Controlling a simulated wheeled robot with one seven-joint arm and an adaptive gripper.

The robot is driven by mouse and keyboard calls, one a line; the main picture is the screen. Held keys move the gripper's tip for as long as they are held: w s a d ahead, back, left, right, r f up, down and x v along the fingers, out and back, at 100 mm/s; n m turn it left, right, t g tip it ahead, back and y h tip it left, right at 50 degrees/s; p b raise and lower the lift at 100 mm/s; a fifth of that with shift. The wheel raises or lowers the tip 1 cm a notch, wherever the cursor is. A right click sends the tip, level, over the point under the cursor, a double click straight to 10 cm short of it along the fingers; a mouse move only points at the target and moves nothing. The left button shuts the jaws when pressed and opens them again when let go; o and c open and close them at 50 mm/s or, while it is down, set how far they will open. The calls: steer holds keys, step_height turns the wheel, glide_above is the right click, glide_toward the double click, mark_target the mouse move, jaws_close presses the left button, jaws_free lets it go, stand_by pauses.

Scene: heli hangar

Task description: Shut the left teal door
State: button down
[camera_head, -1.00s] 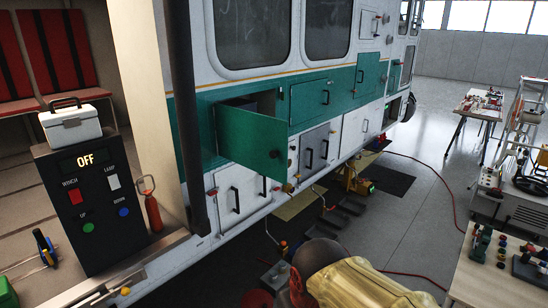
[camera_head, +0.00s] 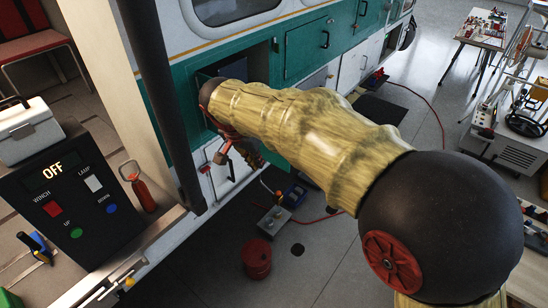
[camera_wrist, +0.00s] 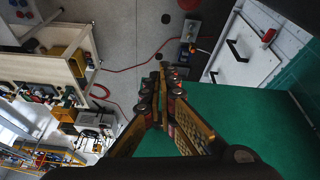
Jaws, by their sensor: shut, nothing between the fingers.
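The left teal door (camera_wrist: 245,118) fills the lower right of the wrist view as a flat green panel. In the head view my arm hides most of it, and part of a dark opening in the teal band (camera_head: 270,45) shows above the arm. My gripper (camera_wrist: 165,75) is shut and empty, its fingers along the panel's left edge in the wrist view. Whether they touch the panel I cannot tell. In the head view my gripper (camera_head: 225,155) hangs below the arm's far end, in front of the vehicle's side. The door's exact angle is hidden.
Below the teal band is a white lower panel with a black handle (camera_wrist: 238,50). A dark pole (camera_head: 160,100) stands left of my arm. A control box (camera_head: 75,195) is at left. A red reel (camera_head: 257,258) and a grey box (camera_head: 274,221) are on the floor.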

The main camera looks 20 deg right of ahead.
steer(key=w+d+f+m+p, duration=0.1)
steer(key=w+d+f+p, duration=0.2)
steer(key=d+f, duration=0.3)
steer(key=shift+w+d+f+m, duration=0.2)
steer(key=shift+w+f+m, duration=0.15)
steer(key=shift+f, duration=1.3)
steer(key=shift+w+d, duration=0.1)
